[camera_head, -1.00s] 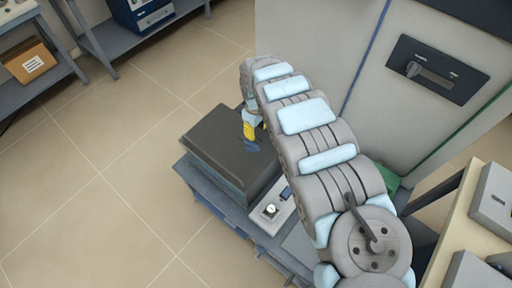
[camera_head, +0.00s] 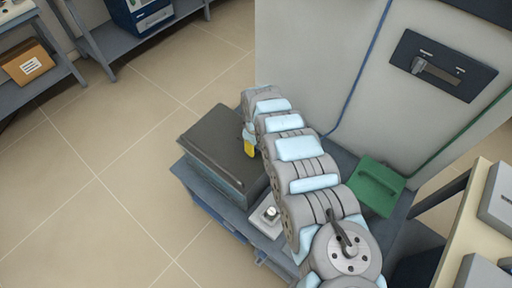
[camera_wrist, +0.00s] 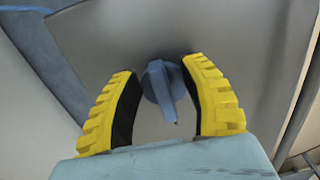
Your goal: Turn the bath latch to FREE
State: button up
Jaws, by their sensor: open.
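The bath (camera_head: 215,145) is a box with a dark grey lid on a blue-grey cart. In the wrist view, the latch (camera_wrist: 160,85) is a blue-grey knob with a narrow pointer, on a plain grey surface (camera_wrist: 240,45). The pointer's tip points down and slightly right in that view. My gripper (camera_wrist: 160,70) is open, with one ribbed yellow finger on each side of the latch and gaps on both sides. In the head view, my gripper (camera_head: 250,148) is over the right part of the lid, and the latch is hidden. No FREE marking is legible.
A small device with a round knob (camera_head: 270,213) is beside the bath on the cart. A green box (camera_head: 378,186) sits right of my arm. A tall grey cabinet (camera_head: 320,60) with a dark switch panel (camera_head: 443,65) stands behind. The floor at left is clear.

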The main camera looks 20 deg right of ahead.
jog(key=shift+f, duration=0.1)
jog(key=shift+c, duration=0.2)
grip_shut()
